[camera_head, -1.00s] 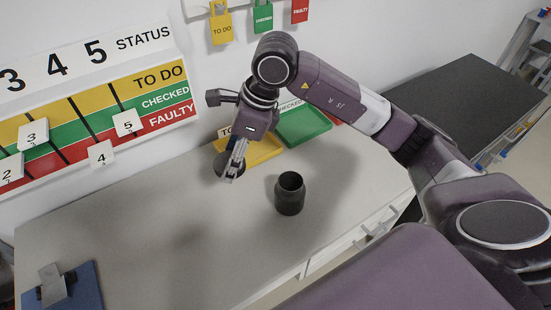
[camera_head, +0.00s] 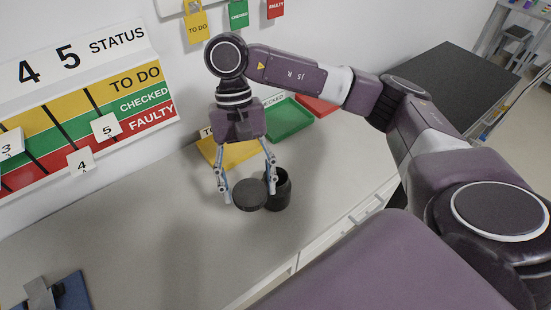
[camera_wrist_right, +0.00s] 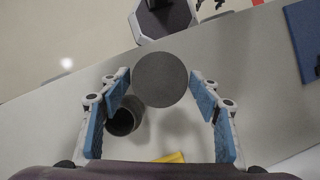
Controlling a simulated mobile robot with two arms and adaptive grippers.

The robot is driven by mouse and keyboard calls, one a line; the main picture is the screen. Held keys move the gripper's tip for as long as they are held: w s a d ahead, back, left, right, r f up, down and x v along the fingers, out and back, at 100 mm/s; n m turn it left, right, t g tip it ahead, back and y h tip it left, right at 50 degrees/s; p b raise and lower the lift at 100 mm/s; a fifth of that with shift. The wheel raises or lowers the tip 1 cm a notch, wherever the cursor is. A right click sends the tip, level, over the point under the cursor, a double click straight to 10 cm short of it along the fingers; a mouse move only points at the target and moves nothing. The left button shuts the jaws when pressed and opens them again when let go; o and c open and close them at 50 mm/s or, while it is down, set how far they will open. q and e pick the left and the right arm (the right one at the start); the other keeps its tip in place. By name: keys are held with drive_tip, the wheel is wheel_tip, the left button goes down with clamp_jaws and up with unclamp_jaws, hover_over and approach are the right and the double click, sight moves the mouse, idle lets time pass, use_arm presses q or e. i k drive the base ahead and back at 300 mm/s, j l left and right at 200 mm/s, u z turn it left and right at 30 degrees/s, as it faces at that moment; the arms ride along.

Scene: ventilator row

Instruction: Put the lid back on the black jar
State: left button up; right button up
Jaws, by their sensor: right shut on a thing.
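The black jar (camera_head: 283,190) stands upright and open on the grey counter, partly hidden behind my right gripper's finger and the lid. It also shows in the right wrist view (camera_wrist_right: 124,122), below and left of the lid. The lid (camera_head: 249,195) is a dark round disc, held level between the fingertips of my right gripper (camera_head: 249,192). In the right wrist view the lid (camera_wrist_right: 160,80) spans the gap between the blue-padded fingers (camera_wrist_right: 160,88). The lid is beside the jar, to its left in the head view, and overlaps its edge there. My left gripper is not in view.
A yellow tray (camera_head: 228,155), a green tray (camera_head: 288,122) and a red tray (camera_head: 318,106) sit along the wall behind my right gripper. A blue board (camera_head: 70,292) lies at the near left. The counter's left middle is clear.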

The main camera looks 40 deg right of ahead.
sight(279, 201)
drive_tip(key=k+l+z, duration=0.25)
drive_tip(key=k, duration=0.25)
drive_tip(key=k+l+z, duration=0.3)
drive_tip(key=k, duration=0.15)
